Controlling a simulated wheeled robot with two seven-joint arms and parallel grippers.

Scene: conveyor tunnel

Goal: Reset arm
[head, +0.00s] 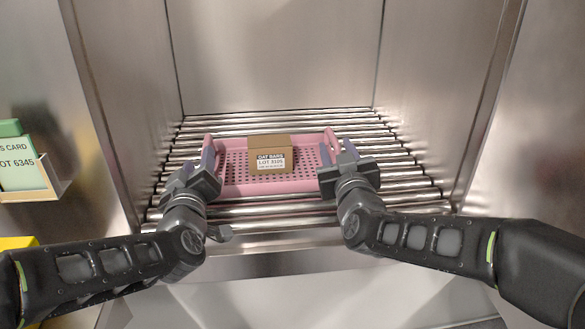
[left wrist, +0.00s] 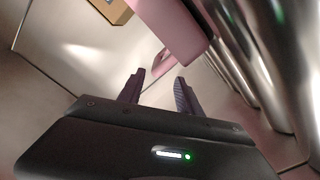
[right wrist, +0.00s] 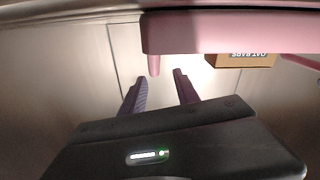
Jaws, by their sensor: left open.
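A pink perforated tray (head: 300,185) sits on the rollers, with raised handles at its left and right ends. A brown carton (head: 270,145) labelled oat bars stands in it. My left gripper (head: 208,158) is at the tray's left end. In the left wrist view its fingers (left wrist: 158,88) are apart, with the pink tray handle (left wrist: 172,58) just beyond the tips. My right gripper (head: 328,158) is at the right end. In the right wrist view its fingers (right wrist: 157,82) are apart, with a pink part of the tray (right wrist: 153,64) just beyond the tips. Contact cannot be told.
The roller conveyor (head: 290,216) runs into a metal tunnel with walls on both sides and a back panel. A holder with a green card (head: 20,165) is on the left, with a yellow object (head: 18,242) below it. Free rollers lie around the tray.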

